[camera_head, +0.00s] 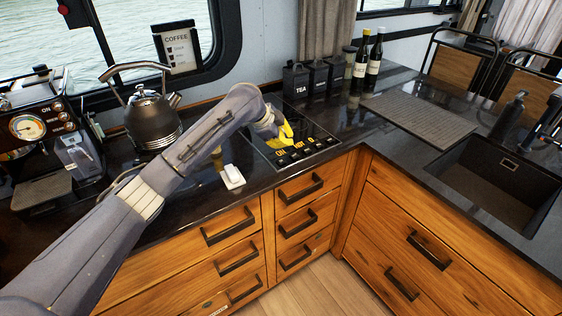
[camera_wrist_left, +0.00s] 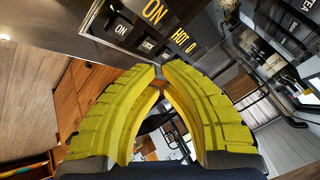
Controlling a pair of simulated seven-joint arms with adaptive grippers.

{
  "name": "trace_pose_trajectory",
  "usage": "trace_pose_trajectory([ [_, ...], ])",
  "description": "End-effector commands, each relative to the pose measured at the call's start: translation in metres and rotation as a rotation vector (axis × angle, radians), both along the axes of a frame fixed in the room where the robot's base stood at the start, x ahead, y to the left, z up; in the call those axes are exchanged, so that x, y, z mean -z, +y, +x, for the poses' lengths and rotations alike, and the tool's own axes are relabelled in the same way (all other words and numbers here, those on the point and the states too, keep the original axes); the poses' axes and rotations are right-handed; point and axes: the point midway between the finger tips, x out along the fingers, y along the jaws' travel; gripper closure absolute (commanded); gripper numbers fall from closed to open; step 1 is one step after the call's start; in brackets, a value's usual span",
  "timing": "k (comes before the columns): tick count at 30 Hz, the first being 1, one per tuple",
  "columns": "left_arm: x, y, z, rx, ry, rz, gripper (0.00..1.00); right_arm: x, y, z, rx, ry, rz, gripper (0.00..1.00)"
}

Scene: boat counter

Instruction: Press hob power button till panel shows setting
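The black glass hob (camera_head: 314,130) is set in the dark counter, with a row of dark buttons (camera_head: 296,150) bearing lit orange marks along its front edge. In the left wrist view the hob's control panel (camera_wrist_left: 130,32) shows lit orange words "ON" and "HOT" and a pale "LOCK" label. My left gripper (camera_head: 286,132) has yellow fingers and is over the hob just behind the buttons. In the left wrist view its fingertips (camera_wrist_left: 160,74) meet, with nothing between them, close below the panel. I cannot tell whether they touch a button. My right gripper is not in view.
A white block (camera_head: 232,176) lies on the counter left of the hob. A kettle (camera_head: 152,118) and a coffee machine (camera_head: 55,140) stand further left. Dark canisters (camera_head: 296,80) and bottles (camera_head: 374,62) stand behind. A sink (camera_head: 495,180) is at right.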

Motion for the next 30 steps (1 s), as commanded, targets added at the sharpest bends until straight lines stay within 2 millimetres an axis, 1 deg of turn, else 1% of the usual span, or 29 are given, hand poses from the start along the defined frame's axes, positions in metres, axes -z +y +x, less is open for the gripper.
trace_pose_trajectory([
  [1,0.007,0.0,0.0,0.0,0.002,0.0,1.0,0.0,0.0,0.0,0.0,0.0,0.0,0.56],
  [3,0.015,0.0,0.0,0.0,0.002,0.0,1.0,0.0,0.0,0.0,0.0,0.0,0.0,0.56],
  [12,0.038,0.0,0.0,0.0,0.0,0.0,1.0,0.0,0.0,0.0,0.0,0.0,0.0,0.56],
  [19,0.045,0.0,0.0,0.0,-0.001,0.0,1.0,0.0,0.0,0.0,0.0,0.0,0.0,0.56],
  [29,0.046,0.0,0.0,0.0,-0.001,0.0,1.0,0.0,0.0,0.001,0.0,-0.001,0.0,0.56],
  [30,0.046,0.0,0.0,0.0,-0.001,0.0,0.96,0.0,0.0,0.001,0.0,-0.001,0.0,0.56],
])
